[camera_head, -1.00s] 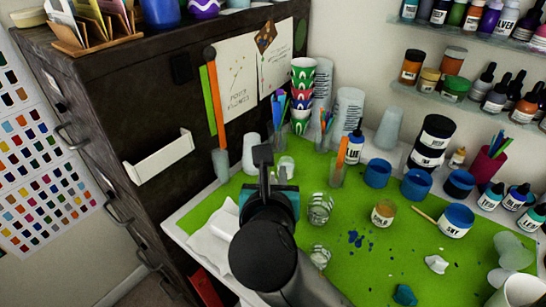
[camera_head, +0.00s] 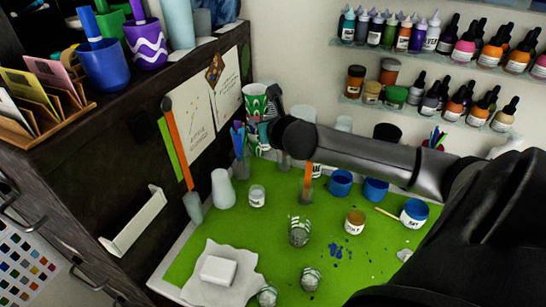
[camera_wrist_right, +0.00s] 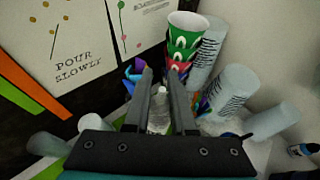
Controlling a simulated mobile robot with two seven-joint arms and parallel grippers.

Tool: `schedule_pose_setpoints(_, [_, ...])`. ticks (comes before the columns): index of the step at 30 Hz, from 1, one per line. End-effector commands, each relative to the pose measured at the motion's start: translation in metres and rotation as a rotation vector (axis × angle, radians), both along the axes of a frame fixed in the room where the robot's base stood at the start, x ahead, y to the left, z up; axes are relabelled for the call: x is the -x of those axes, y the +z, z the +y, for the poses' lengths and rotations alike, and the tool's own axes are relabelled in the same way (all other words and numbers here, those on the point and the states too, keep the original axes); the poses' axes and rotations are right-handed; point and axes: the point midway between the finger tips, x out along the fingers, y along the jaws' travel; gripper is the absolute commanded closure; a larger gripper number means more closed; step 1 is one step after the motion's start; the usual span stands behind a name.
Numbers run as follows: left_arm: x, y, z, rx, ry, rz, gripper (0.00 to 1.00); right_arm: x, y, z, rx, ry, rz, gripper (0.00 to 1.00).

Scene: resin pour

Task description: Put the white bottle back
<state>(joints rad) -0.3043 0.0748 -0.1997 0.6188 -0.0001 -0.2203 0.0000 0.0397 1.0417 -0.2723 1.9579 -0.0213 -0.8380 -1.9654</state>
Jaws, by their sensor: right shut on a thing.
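My right gripper (camera_head: 272,97) is at the back of the work table in the head view, in front of the stacked patterned cups (camera_head: 254,100). In the right wrist view its two fingers (camera_wrist_right: 163,82) are shut on a small whitish bottle (camera_wrist_right: 159,112) with a narrow tip, seen between them. The bottle's lower part is hidden by the gripper body, and I cannot make it out in the head view. The stacked cups (camera_wrist_right: 185,35) stand just beyond the fingers in the wrist view. My left gripper is not in view.
The green mat (camera_head: 215,232) holds clear cups (camera_head: 299,232), a small jar (camera_head: 257,196), an amber jar (camera_head: 355,222) and blue pots (camera_head: 341,183). A white block (camera_head: 217,270) lies on crumpled paper. Bottle shelves (camera_head: 420,57) line the wall. A dark cabinet (camera_head: 90,150) stands left.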

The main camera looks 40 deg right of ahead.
Motion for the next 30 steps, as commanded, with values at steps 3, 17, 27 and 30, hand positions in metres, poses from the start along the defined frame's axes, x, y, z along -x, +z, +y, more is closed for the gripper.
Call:
schedule_pose_setpoints(3, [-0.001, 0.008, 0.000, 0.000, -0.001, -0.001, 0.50, -0.004, 0.021, -0.023, 0.005, -0.013, -0.001, 1.00])
schedule_pose_setpoints(17, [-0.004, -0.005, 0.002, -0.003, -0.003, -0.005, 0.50, -0.006, -0.036, -0.037, -0.008, -0.026, 0.006, 1.00])
schedule_pose_setpoints(27, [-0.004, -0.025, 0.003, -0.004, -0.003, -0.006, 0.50, -0.007, -0.115, -0.037, -0.003, -0.025, 0.002, 1.00])
schedule_pose_setpoints(30, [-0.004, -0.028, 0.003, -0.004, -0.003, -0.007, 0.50, -0.007, -0.124, -0.037, -0.001, -0.024, 0.002, 1.00])
